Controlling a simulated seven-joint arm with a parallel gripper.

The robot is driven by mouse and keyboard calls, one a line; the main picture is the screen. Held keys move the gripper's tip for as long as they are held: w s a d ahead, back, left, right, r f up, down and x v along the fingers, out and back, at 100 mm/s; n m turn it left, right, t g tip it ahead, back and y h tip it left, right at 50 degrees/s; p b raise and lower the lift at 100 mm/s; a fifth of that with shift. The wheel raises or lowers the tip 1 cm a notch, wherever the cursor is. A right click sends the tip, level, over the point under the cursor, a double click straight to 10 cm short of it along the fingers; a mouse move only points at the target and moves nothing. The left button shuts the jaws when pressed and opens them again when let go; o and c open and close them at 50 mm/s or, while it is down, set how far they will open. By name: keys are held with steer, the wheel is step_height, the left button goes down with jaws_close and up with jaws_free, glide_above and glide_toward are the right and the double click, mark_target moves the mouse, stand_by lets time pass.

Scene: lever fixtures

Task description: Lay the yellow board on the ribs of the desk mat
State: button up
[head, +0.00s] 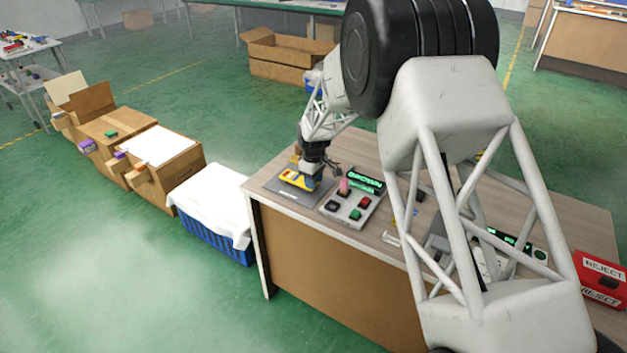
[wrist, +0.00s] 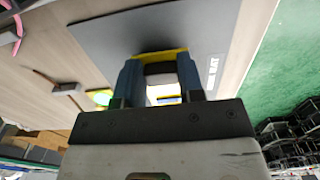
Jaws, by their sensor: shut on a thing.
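The yellow board (head: 293,178) is at the left end of the desk, over the dark grey desk mat (head: 312,200). My gripper (head: 305,180) points down there and is shut on the board. In the wrist view the yellow board (wrist: 163,55) shows between the two blue-grey fingers (wrist: 162,82), partly hidden by them. The mat (wrist: 205,28) spreads out beyond and beside it, with white lettering near its edge. A dark shadow lies on the mat by the board. I cannot make out the ribs, or whether the board touches the mat.
A button box (head: 350,208) with a pink piece on it stands close right of the mat. A green lit display (head: 366,181) is behind it. A red reject bin (head: 601,278) is at the far right. A blue crate with white cloth (head: 212,195) stands left of the desk.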

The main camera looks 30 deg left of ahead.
steer(key=shift+f, duration=0.15)
steer(key=o, duration=0.9)
steer(key=shift+o, duration=0.2)
step_height(320, 180, up, 12)
stand_by(0.5)
stand_by(0.6)
